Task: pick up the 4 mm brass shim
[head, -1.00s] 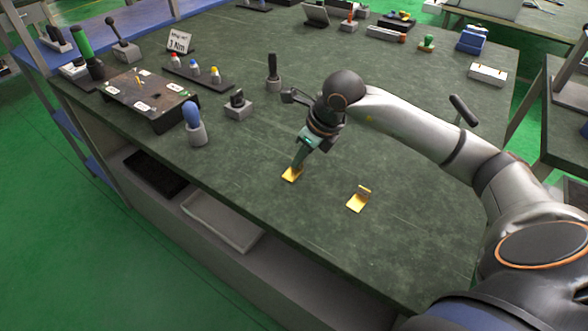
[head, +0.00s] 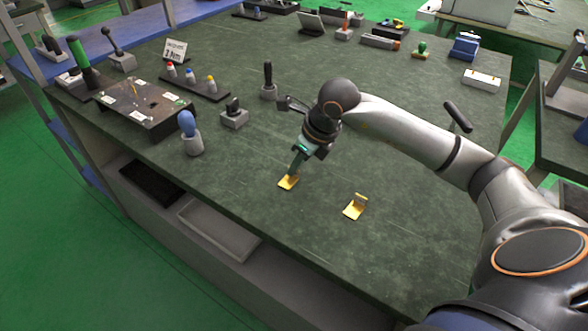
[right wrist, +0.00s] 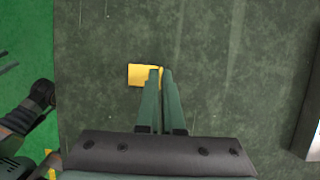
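Two yellow brass shims, each with a flat foot and an upright tab, stand on the dark green bench top. The left brass shim (head: 287,183) is at my right gripper (head: 295,171); the other shim (head: 355,207) stands apart to its right. No thickness marking can be read on either. In the right wrist view, the fingers of my right gripper (right wrist: 161,72) are close together, with the tab of the left brass shim (right wrist: 140,75) between their tips. Its foot sticks out to the left and appears to be on the bench.
A blue-topped knob (head: 187,124) on a grey base and a small grey block (head: 235,118) stand left of the gripper. A dark fixture box (head: 145,105) is farther left. The bench around the shims is clear; its front edge is near.

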